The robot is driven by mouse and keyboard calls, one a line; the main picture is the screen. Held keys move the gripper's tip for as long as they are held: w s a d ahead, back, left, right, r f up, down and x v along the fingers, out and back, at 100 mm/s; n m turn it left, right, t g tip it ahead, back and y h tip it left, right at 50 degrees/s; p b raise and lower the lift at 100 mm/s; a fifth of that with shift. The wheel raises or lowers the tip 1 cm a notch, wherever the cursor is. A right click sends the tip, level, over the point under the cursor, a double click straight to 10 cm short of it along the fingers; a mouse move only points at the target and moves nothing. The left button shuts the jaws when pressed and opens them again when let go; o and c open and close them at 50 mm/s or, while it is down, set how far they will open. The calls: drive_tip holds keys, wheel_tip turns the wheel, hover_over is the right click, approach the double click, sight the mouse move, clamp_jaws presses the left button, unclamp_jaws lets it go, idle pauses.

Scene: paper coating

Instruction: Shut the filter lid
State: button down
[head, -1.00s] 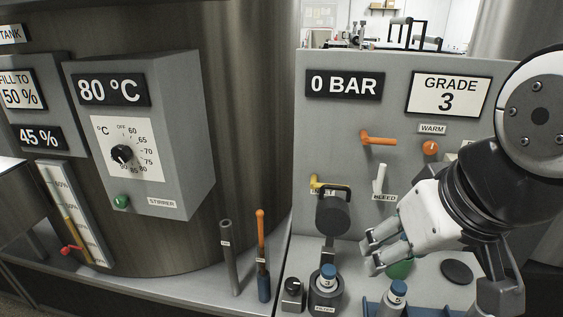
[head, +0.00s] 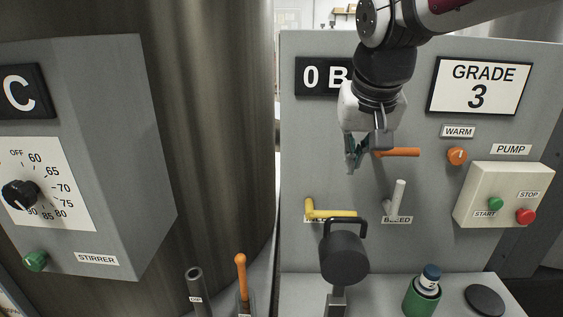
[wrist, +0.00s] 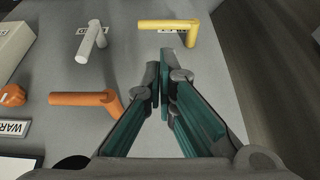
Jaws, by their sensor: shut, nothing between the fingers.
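The filter lid (head: 344,258) is a thick dark disc with a black loop handle (head: 346,224). It stands raised, tilted up on its hinge arm, in front of the grey panel. The filter body under it is below the edge of the head view. My gripper (head: 353,162) points down above the lid, apart from it, beside the orange lever. Its fingers are shut and empty; their tips also meet in the wrist view (wrist: 160,65). The lid does not show in the wrist view.
A yellow inlet lever (head: 330,213), a white bleed lever (head: 396,198) and an orange lever (head: 400,152) stick out from the panel. A green holder (head: 421,299) with a blue-topped cartridge (head: 430,276) and a black disc (head: 485,300) stand right of the lid.

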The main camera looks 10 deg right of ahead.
hover_over(344, 228)
drive_tip(key=w, duration=0.4)
wheel_tip(344, 228, down, 8)
drive_tip(key=shift+s+f, duration=0.3)
drive_tip(key=shift+s, duration=0.7)
drive_tip(key=shift+s+f, duration=0.25)
drive_tip(key=shift+s, duration=0.7)
drive_tip(key=shift+s+b, duration=0.1)
drive_tip(key=shift+b, duration=0.2)
